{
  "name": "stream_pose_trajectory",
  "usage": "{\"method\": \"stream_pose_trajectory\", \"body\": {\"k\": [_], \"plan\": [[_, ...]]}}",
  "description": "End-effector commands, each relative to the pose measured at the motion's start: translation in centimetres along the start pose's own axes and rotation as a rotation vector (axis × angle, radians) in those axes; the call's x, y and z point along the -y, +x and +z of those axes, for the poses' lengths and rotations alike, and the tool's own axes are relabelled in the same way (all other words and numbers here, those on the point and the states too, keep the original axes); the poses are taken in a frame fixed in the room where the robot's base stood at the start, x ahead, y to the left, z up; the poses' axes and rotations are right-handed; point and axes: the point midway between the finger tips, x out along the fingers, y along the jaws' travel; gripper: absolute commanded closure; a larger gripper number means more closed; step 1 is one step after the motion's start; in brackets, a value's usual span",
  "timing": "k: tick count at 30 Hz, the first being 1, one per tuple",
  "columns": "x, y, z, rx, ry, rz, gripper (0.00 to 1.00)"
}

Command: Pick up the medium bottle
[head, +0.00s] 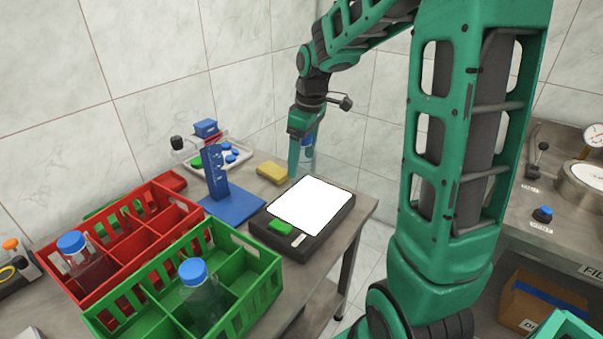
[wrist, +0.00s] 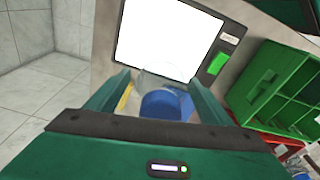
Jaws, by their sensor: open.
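A clear bottle with a blue cap (head: 307,158) stands upright at the far end of the table, past the black device. My gripper (head: 301,160) is above and around it, pointing down. In the wrist view, its blue cap (wrist: 160,104) lies between the two green fingers of my gripper (wrist: 160,92), which are open. I cannot tell whether a finger touches the bottle. Two more blue-capped clear bottles stand in crates: one in the red crate (head: 93,268) and one in the green crate (head: 200,295). The frames do not show which is called medium.
A black device with a white panel (head: 311,205) lies beside the bottle. A yellow sponge (head: 271,172), a blue stand (head: 215,172) and a tray of caps (head: 243,160) are nearby. The red crate (head: 165,190) and green crate (head: 265,262) fill the near table.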

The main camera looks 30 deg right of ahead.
Motion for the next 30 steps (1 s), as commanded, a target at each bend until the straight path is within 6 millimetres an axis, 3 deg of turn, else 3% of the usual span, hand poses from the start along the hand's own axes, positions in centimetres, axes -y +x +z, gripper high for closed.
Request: {"method": "stream_pose_trajectory", "body": {"k": [2,9,12,23,30], "plan": [[0.0,0.0,0.0,0.000,0.000,0.000,0.26],[0.0,0.0,0.0,0.000,0.000,0.000,0.83],[0.0,0.0,0.0,0.000,0.000,0.000,1.00],[0.0,-0.8,-0.2,-0.002,-0.001,0.002,1.00],[0.2,-4.6,-0.8,-0.003,-0.004,0.003,1.00]]}}
